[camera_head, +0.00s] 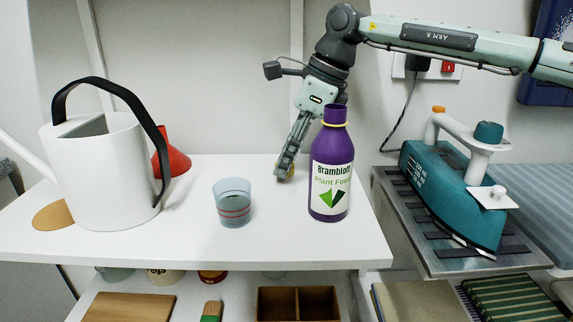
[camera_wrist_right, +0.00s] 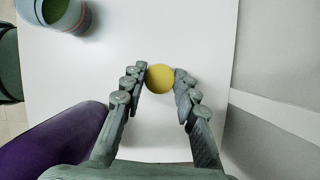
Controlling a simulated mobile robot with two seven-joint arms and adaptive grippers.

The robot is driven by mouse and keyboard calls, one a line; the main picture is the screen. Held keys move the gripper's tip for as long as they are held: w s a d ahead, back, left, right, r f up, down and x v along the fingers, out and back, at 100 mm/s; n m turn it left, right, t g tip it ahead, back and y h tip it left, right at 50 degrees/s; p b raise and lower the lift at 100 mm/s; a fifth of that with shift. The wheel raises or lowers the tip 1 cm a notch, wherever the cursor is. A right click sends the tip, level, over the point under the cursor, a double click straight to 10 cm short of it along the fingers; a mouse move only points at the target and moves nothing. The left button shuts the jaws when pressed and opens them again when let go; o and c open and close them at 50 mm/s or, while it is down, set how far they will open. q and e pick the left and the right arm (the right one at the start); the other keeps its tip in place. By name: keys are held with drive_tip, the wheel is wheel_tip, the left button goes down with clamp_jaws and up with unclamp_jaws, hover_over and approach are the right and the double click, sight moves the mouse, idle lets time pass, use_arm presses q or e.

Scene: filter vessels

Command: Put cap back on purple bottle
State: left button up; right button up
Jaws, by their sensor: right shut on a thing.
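The purple bottle (camera_head: 331,166) stands upright on the white table, with a white "Brambloft Plant Food" label and a yellow ring at its neck. Its top shows no cap. It also shows at the lower left of the right wrist view (camera_wrist_right: 45,148). My right gripper (camera_head: 285,174) points down just left of and behind the bottle, its tips close to the tabletop. In the right wrist view the gripper (camera_wrist_right: 160,82) is shut on the round yellow cap (camera_wrist_right: 160,78), held between its fingertips. In the head view the fingers mostly hide the cap. My left gripper is not in view.
A clear blue cup (camera_head: 233,204) stands left of the bottle. A white watering can (camera_head: 100,175) with a black handle and a red cone (camera_head: 174,160) are further left. A teal iron (camera_head: 450,190) rests on a metal stand at right. The table front is clear.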

wheel_tip(320, 180, up, 6)
drive_tip(key=shift+f, duration=0.2)
use_arm(q)
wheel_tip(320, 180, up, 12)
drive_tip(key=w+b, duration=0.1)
drive_tip(key=b, duration=0.3)
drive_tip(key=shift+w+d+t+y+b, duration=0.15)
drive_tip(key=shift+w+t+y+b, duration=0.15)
drive_tip(key=shift+b, duration=0.1)
use_arm(e)
drive_tip(key=s, duration=1.9)
drive_tip(key=shift+s, duration=0.3)
